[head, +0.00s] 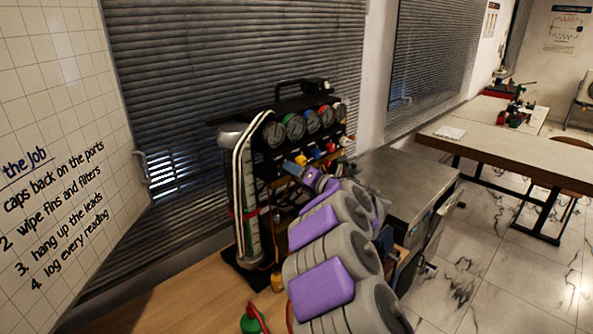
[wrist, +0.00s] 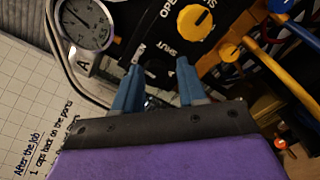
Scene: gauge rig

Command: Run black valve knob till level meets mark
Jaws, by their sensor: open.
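The gauge rig (head: 290,105) stands on the wooden bench, with a row of dials and coloured knobs. My gripper (head: 296,166) is at its front, below the dials. In the wrist view my gripper (wrist: 159,68) is open, one blue-grey finger on each side of a dark round shape that looks like the black valve knob (wrist: 156,74). I cannot tell whether the fingers touch it. A tall clear column (head: 249,205) with a greenish scale and a red band stands at the rig's left. Its level and mark are too small to read.
A yellow knob (wrist: 190,23) with OPEN and SHUT lettering is just above my fingers, and a dial (wrist: 86,22) is at the upper left. Yellow and blue hoses run at the right. A green bottle (head: 251,322) stands on the bench (head: 180,305).

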